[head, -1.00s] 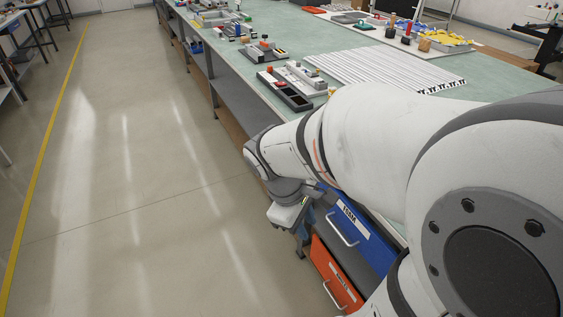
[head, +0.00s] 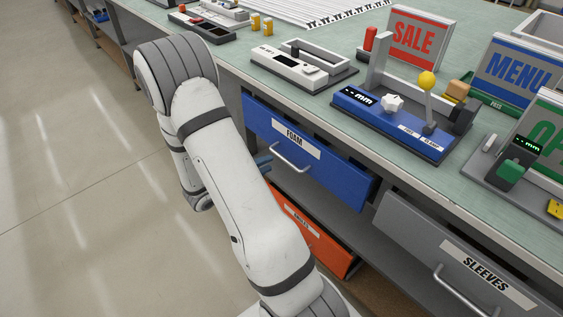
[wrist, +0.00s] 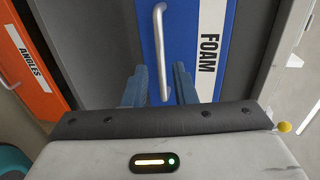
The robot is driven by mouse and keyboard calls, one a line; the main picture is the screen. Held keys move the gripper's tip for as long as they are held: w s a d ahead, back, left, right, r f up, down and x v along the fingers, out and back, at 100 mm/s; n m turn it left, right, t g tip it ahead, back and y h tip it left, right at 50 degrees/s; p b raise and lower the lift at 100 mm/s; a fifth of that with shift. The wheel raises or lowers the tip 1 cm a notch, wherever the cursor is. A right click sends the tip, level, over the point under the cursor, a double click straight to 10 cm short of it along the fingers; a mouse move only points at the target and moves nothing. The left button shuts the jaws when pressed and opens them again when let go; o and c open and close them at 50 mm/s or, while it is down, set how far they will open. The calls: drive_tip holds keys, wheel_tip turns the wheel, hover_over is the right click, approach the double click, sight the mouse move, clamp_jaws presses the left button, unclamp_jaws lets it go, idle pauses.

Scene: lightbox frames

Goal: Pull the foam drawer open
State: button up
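The foam drawer (head: 340,172) has a blue front with a white FOAM label and a pale bar handle (head: 290,158). A dark gap shows between its top edge and the tabletop. In the wrist view the blue front (wrist: 207,15) and the handle (wrist: 159,40) are straight ahead. My gripper (wrist: 160,80) is open, its two blue fingers on either side of the handle's lower end in that view. I see room between each finger and the bar; whether the bar is deep between them I cannot tell. In the head view my arm hides most of the gripper; blue fingertips show left of the handle.
The orange ANGLES drawer (head: 310,237) sits below, partly behind my arm. A grey SLEEVES drawer (head: 470,255) is at the right. The green worktop (head: 260,75) above carries fixtures and signs. The floor (head: 70,190) at the left is clear.

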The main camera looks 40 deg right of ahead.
sight(281, 158)
drive_tip(key=b+x, duration=0.1)
drive_tip(key=x, duration=0.6)
drive_tip(key=shift+s+d, duration=0.1)
drive_tip(key=shift+c, duration=0.3)
clamp_jaws()
